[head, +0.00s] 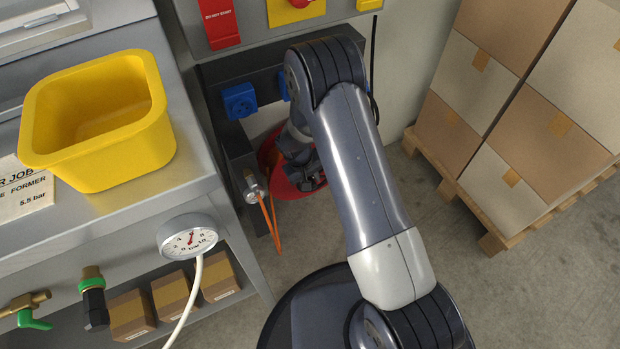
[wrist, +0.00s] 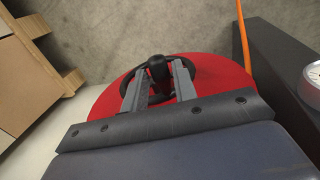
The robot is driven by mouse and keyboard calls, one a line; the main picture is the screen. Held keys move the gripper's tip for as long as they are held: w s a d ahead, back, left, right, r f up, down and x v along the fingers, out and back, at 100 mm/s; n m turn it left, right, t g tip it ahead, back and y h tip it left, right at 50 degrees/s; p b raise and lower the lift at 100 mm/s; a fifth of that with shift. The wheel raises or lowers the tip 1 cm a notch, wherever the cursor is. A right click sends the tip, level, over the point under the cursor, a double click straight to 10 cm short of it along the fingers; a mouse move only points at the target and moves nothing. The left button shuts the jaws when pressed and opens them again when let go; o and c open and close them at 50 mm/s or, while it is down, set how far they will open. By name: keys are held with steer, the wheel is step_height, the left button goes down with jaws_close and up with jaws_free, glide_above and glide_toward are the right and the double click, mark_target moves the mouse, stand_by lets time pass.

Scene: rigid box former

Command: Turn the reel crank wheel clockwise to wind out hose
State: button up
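The red hose reel (head: 309,183) sits low beside the machine, mostly hidden behind my arm in the head view. In the wrist view the red reel disc (wrist: 222,72) lies right under my gripper (wrist: 159,70). A dark crank wheel (wrist: 125,84) with a black knob (wrist: 158,68) shows in front of the disc. My two fingers stand on either side of the knob, with narrow gaps visible, so my gripper looks open around it. Contact with the knob cannot be made out. An orange hose (head: 272,222) hangs from a fitting (head: 254,189) left of the reel.
A grey bench with a yellow bin (head: 100,120) and a pressure gauge (head: 188,238) stands at left. Blue sockets (head: 240,100) are above the reel. Stacked cartons on a pallet (head: 492,243) stand at right. Bare concrete floor lies between.

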jaws_close()
steer(key=shift+d+r+p, duration=0.1)
steer(key=shift+r+p, duration=0.05)
steer(key=shift+p, duration=0.15)
steer(key=shift+w+d+r+g+y+p, duration=0.2)
steer(key=shift+d+r+g+y+p, duration=0.15)
steer(key=shift+y+p, duration=0.45)
steer(key=w+d+f+g+y+b, duration=0.1)
steer(key=w+d+g+y+b, duration=0.1)
steer(key=d+y+b, duration=0.4)
steer(key=g+y, duration=0.1)
steer(key=y, duration=0.1)
steer(key=shift+w+d+f+y, duration=0.2)
steer(key=shift+w+y, duration=0.1)
steer(key=shift+g, duration=0.35)
